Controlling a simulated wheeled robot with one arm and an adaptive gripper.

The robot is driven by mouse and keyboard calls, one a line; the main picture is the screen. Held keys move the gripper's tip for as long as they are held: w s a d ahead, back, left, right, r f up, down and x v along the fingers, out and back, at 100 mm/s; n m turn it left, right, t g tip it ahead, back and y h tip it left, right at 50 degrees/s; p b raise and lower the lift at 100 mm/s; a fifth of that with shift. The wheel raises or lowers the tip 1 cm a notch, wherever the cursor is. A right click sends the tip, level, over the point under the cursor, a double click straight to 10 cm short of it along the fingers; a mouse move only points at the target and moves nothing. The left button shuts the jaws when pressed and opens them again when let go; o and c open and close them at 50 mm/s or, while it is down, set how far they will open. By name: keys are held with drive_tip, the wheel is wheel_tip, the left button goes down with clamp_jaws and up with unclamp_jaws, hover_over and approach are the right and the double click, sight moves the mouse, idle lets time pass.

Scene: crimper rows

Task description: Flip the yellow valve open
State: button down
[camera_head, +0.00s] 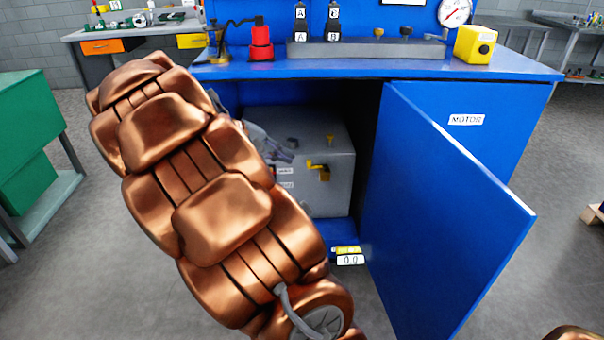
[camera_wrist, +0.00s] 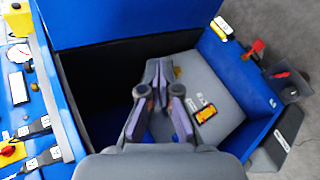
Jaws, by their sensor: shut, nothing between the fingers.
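The yellow valve (camera_head: 319,170) is on the front face of a grey box (camera_head: 335,195) inside the open blue cabinet. Its handle lies roughly level, with a darker yellow part below it. My gripper (camera_head: 288,156) is shut and empty, reaching into the cabinet just left of the valve. My arm hides most of the gripper in the head view. In the wrist view the shut fingertips (camera_wrist: 159,74) are close beside a small yellow piece (camera_wrist: 177,72), probably the valve, partly hidden behind them. I cannot tell whether they touch.
The blue door (camera_head: 435,215) marked MOTOR stands open to the right. The worktop (camera_head: 390,68) above carries a red device (camera_head: 261,40) and a yellow button box (camera_head: 475,45). A yellow and white tag (camera_head: 347,255) is at the cabinet's bottom edge. A green cabinet (camera_head: 30,140) stands left.

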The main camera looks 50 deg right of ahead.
drive_tip(key=w+d+f+h+b, duration=0.4)
drive_tip(key=w+d+f+b, duration=0.5)
drive_tip(key=f, duration=0.4)
drive_tip(key=w+d+f+h+b, duration=0.3)
drive_tip(key=w+d+f+b, duration=0.6)
drive_tip(key=w+d+f, duration=0.2)
wheel_tip(320, 180, down, 2)
drive_tip(key=shift+d+f+n+h+b, duration=0.1)
drive_tip(key=shift+d+n+h+b, duration=0.3)
drive_tip(key=shift+d, duration=0.65)
drive_tip(key=b+x, duration=0.2)
drive_tip(key=x, duration=0.6)
drive_tip(key=shift+s+d+f, duration=0.1)
drive_tip(key=shift+d+f, duration=0.05)
drive_tip(key=shift+d, duration=0.15)
drive_tip(key=shift+s+d, duration=0.2)
drive_tip(key=shift+d, duration=0.45)
